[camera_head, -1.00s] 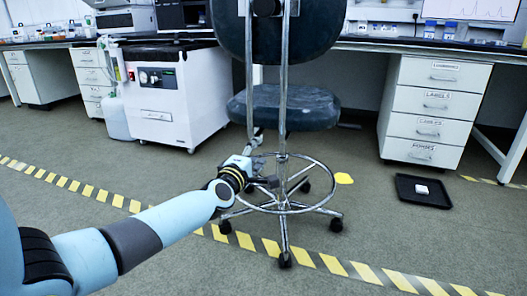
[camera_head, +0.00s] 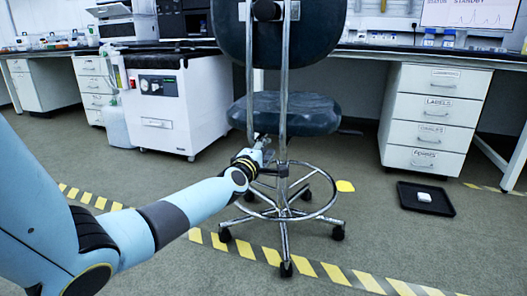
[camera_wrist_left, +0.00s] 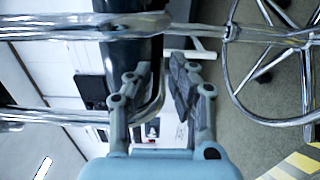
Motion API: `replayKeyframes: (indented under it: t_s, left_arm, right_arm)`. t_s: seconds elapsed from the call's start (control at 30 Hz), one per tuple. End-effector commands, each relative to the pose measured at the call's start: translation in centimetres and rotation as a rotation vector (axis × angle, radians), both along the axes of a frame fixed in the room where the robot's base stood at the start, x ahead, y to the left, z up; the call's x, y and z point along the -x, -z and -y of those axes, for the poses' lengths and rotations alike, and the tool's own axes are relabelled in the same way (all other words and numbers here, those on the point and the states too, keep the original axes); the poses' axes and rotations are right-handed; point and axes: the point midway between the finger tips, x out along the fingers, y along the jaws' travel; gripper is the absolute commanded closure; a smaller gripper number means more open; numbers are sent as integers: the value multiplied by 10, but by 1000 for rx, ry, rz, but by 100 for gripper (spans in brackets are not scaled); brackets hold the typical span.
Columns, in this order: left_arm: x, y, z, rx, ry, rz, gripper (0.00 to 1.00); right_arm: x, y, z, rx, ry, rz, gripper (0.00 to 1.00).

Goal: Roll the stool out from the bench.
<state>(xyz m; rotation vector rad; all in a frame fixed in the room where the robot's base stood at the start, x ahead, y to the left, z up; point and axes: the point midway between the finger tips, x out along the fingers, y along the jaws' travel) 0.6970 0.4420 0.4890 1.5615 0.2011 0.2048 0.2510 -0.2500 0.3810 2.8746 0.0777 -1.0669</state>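The stool has a dark backrest (camera_head: 325,35), a dark seat (camera_head: 310,113) and chrome back tubes. Its chrome foot ring (camera_head: 318,211) and wheeled base stand upright on the floor, backrest towards me. My left gripper (camera_head: 266,143) is just under the seat, near the bend of the left back tube (camera_head: 249,85). In the left wrist view its two fingers (camera_wrist_left: 160,70) are apart, with no tube clearly clamped between them. A chrome tube (camera_wrist_left: 60,33) crosses by the fingertips; I cannot tell whether they touch it. My right gripper is out of view.
The bench (camera_head: 400,48) runs behind the stool, with a drawer cabinet (camera_head: 432,118) right and a white machine (camera_head: 170,105) left. A black tray (camera_head: 415,208) and a yellow floor mark (camera_head: 345,186) lie to the right.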

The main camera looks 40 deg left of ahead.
Motion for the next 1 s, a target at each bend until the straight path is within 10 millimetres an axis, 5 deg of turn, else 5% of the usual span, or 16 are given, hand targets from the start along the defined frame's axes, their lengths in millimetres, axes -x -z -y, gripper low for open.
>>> replayKeyframes:
  t_s: [1.0]
  left_arm:
    - [4, 18, 1, 3, 3, -25, 100]
  right_arm:
    - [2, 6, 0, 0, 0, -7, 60]
